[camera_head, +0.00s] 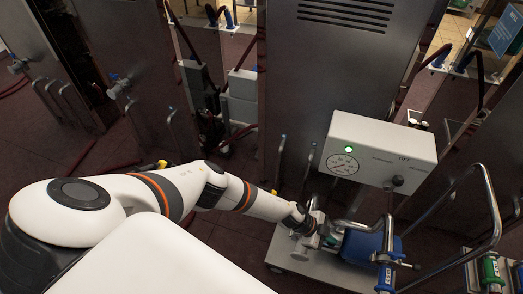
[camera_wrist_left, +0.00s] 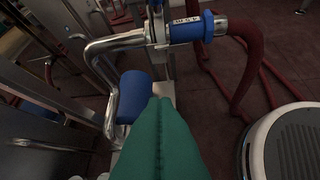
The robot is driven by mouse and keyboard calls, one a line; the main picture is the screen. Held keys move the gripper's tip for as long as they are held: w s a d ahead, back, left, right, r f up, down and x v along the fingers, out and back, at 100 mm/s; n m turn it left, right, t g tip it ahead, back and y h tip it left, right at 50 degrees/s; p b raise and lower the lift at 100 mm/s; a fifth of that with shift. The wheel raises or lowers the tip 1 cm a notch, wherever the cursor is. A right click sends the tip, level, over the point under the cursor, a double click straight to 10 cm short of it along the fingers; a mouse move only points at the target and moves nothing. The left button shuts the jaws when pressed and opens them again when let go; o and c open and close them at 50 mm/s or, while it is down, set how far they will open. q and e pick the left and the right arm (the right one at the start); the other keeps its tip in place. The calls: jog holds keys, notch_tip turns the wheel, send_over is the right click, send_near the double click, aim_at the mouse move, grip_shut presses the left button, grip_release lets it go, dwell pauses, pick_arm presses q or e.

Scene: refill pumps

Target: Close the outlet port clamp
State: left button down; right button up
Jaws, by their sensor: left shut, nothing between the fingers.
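My left gripper (camera_head: 322,238) is at the end of the white arm, low beside the pump unit. In the left wrist view its two green fingers (camera_wrist_left: 160,140) are pressed together with nothing between them. A bent metal outlet pipe (camera_wrist_left: 112,44) crosses ahead of the fingertips and ends in a blue coupling (camera_wrist_left: 188,30) with a white label. A metal clamp (camera_wrist_left: 156,24) sits around the joint by the coupling. The fingers appear apart from it. Whether the clamp is latched is too small to tell. The right gripper is not in view.
A blue pump body (camera_head: 367,246) stands on a low metal base, under a white control box (camera_head: 378,150) with a gauge and green light. A dark red hose (camera_wrist_left: 250,62) hangs from the coupling. A metal rail (camera_head: 490,205) curves at right. Tall steel cabinets (camera_head: 345,60) stand behind.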

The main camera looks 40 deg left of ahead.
pick_arm(q)
jog(key=shift+w+d+f+y, duration=0.15)
jog(key=shift+d+f+y, duration=0.05)
jog(key=shift+f+y, duration=0.1)
jog(key=shift+f+p, duration=0.1)
jog(key=shift+p, duration=0.25)
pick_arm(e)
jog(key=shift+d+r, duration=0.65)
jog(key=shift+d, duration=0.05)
